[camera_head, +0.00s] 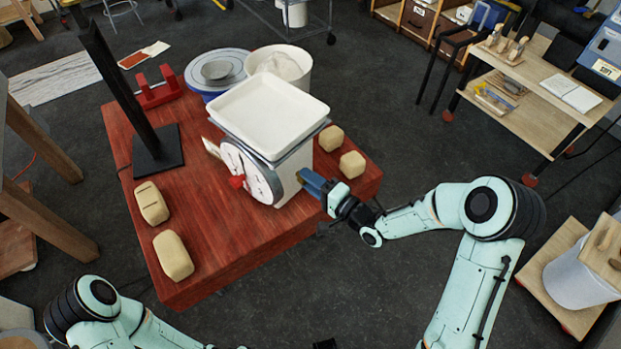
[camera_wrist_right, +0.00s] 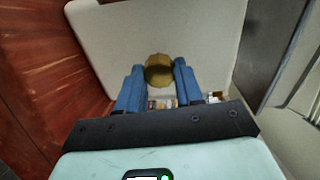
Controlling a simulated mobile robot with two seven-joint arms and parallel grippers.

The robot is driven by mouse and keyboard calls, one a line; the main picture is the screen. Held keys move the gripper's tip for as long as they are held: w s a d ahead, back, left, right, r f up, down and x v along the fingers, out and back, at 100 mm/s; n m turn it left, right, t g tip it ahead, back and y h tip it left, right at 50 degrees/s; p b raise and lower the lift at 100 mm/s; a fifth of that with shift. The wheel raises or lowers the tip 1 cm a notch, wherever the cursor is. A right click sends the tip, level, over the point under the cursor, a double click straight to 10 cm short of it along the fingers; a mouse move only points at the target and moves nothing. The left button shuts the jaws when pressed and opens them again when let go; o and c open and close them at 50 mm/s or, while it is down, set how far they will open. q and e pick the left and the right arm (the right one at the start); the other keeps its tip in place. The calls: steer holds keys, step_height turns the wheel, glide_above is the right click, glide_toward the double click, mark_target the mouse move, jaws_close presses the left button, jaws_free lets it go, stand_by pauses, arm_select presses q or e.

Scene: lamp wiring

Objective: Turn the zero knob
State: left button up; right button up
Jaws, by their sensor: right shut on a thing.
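The scale (camera_head: 290,188) stands on the red wooden table, with a white tray (camera_head: 270,108) on top and a round white dial (camera_head: 250,175) facing front left. The brass zero knob (camera_wrist_right: 158,70) sticks out of the scale's pale side wall in the right wrist view. My right gripper (camera_head: 306,180) is at the scale's right side. In the right wrist view its blue fingers (camera_wrist_right: 159,75) are shut on the knob, one on each side.
Tan clay blocks lie on the table (camera_head: 215,240): two at the front left (camera_head: 173,255), two right of the scale (camera_head: 352,164). A black upright stand (camera_head: 155,150) is at the left.

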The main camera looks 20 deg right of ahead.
stand_by(0.5)
steer(key=o, duration=1)
steer(key=shift+o, duration=0.2)
steer(key=shift+s, duration=0.1)
steer(key=v, duration=1.3)
steer(key=shift+b, duration=0.4)
steer(key=shift+s+f, duration=0.1)
steer(key=shift+f, duration=0.05)
